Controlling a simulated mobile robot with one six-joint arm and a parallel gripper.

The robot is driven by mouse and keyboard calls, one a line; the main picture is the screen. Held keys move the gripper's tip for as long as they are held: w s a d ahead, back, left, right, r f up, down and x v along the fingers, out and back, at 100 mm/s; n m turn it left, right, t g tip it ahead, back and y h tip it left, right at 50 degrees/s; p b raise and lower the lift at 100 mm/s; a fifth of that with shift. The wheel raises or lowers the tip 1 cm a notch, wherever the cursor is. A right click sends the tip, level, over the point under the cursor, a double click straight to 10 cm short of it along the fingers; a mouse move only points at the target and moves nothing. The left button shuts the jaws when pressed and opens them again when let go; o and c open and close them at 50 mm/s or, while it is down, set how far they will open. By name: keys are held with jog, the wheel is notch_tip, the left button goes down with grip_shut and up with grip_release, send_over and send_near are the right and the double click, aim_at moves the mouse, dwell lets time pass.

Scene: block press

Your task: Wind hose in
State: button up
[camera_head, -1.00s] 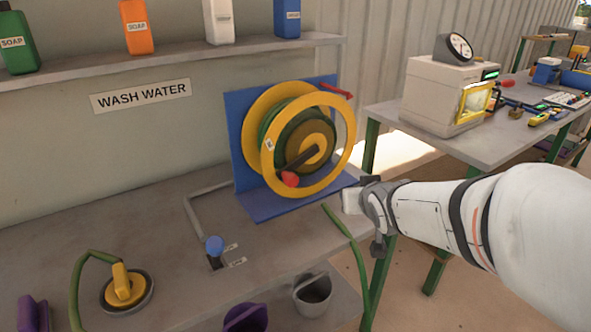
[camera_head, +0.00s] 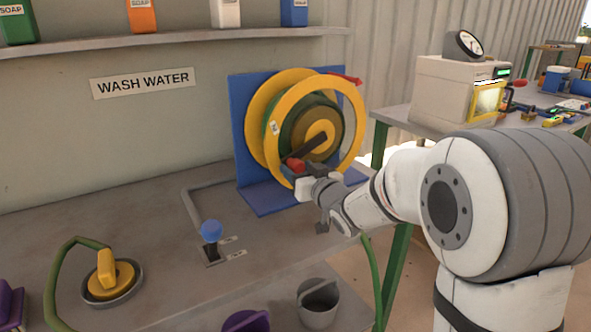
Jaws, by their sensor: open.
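The hose reel (camera_head: 276,115) has yellow rims and stands on a blue bracket (camera_head: 243,97) at the back of the bench. Green hose is wound on its drum. A dark crank arm (camera_head: 308,146) with a red knob (camera_head: 295,165) points down and left on its face. My gripper (camera_head: 303,182) is open, just below and in front of the red knob. I cannot tell whether it touches the knob. The green hose (camera_head: 371,275) hangs past the bench front. Another green length (camera_head: 52,270) curves by a yellow fitting (camera_head: 107,276) at the left.
A blue-knobbed lever valve (camera_head: 211,232) stands on the bench in front of the reel. A grey bucket (camera_head: 318,304) and a purple bucket (camera_head: 246,321) are low at the front. A side table (camera_head: 400,114) with a white machine stands right.

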jog(key=shift+x, duration=0.85)
jog(key=shift+c, duration=0.6)
grip_shut()
